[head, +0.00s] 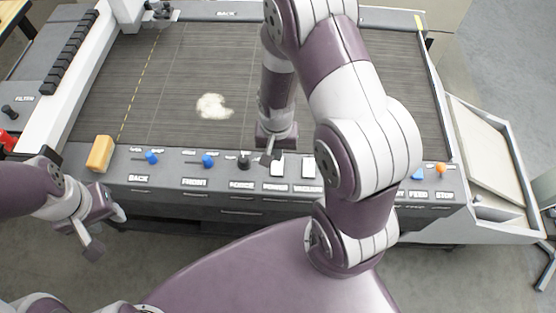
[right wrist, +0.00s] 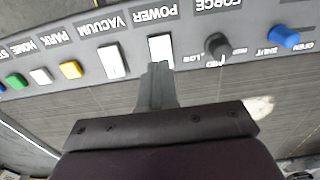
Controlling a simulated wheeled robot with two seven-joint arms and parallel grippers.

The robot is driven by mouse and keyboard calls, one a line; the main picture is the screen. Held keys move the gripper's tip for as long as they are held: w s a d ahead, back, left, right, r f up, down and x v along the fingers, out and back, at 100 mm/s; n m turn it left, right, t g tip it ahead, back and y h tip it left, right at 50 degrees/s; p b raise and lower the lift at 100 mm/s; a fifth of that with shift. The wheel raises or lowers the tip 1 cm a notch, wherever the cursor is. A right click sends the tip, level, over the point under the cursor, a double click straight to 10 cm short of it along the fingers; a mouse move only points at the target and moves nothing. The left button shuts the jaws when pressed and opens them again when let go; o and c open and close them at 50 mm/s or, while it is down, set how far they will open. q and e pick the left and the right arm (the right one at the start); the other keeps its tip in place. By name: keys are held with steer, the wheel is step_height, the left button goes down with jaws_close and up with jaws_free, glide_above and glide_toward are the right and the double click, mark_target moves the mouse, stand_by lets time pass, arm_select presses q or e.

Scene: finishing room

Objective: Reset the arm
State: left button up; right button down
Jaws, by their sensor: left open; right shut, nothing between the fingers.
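My right gripper (head: 267,158) is shut with nothing in it. It hangs over the front control panel (head: 225,182), just left of the white POWER switch (head: 277,168). In the right wrist view the closed fingers (right wrist: 157,70) point at the POWER switch (right wrist: 161,48) and overlap its near edge; I cannot tell whether they touch it. My left gripper (head: 106,231) is open and empty, low at the left, in front of the panel's left end and apart from it.
The white VACUUM switch (head: 308,168), black FORCE knob (head: 243,162) and two blue knobs (head: 208,161) flank the right gripper. A yellow block (head: 100,153) stands at the panel's left end. A pale patch (head: 214,106) lies on the dark bed (head: 190,60). An orange STOP knob (head: 441,169) is at right.

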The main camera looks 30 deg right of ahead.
stand_by(0.3)
steer(key=s+a+r+n+t+b, duration=0.1)
steer(key=s+a+r+n+b, duration=0.1)
steer(key=s+r+n+b, duration=0.2)
step_height(320, 180, up, 2)
steer(key=n+b, duration=0.2)
steer(key=b, duration=0.1)
steer(key=shift+a, duration=0.2)
steer(key=shift+s, duration=0.2)
steer(key=shift+w, duration=0.15)
